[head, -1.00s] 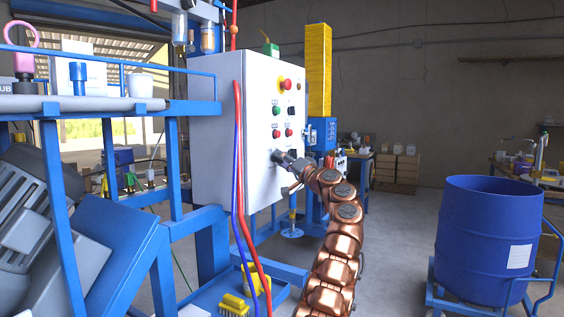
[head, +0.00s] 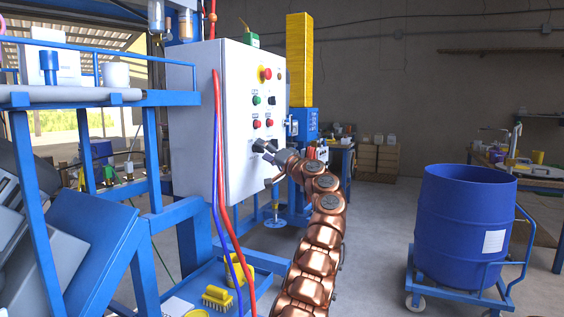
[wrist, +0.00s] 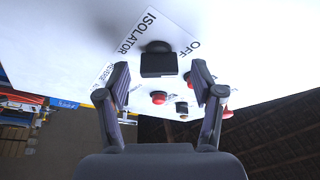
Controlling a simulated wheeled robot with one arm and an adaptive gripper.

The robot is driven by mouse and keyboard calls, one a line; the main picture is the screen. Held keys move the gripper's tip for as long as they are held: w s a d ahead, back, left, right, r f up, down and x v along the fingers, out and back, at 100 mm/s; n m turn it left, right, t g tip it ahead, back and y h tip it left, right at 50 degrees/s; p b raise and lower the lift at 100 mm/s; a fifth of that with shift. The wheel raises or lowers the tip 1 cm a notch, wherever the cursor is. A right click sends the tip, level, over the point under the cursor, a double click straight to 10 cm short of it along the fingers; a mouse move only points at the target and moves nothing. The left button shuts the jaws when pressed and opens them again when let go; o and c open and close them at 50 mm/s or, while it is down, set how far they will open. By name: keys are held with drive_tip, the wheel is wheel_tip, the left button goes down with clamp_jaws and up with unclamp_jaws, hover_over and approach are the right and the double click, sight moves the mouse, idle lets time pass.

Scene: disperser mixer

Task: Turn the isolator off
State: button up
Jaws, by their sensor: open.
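The isolator is a black block-shaped knob (wrist: 158,65) on the white panel face, with the words ISOLATOR and OFF printed beside it in the wrist view. My gripper (wrist: 160,80) is open, with one finger on each side of the knob in that picture. I cannot tell whether either finger touches it. In the head view my gripper (head: 268,150) is at the lower part of the white control cabinet (head: 240,110), and it largely hides the knob there.
Red, green and black controls sit above the isolator, including a red emergency button (head: 265,74). Red and blue hoses (head: 217,150) hang along the cabinet's left edge. A blue drum (head: 465,235) on a trolley stands at the right, with open floor between.

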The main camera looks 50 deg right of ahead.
drive_tip(key=d+r+v, duration=0.1)
drive_tip(key=v, duration=0.9)
drive_tip(key=shift+s+h, duration=0.25)
drive_tip(key=shift+h, duration=0.15)
drive_tip(key=shift+s+f, duration=0.1)
drive_tip(key=shift+s, duration=0.05)
drive_tip(key=shift+a+f, duration=0.5)
drive_tip(key=shift+a, duration=0.1)
idle(0.8)
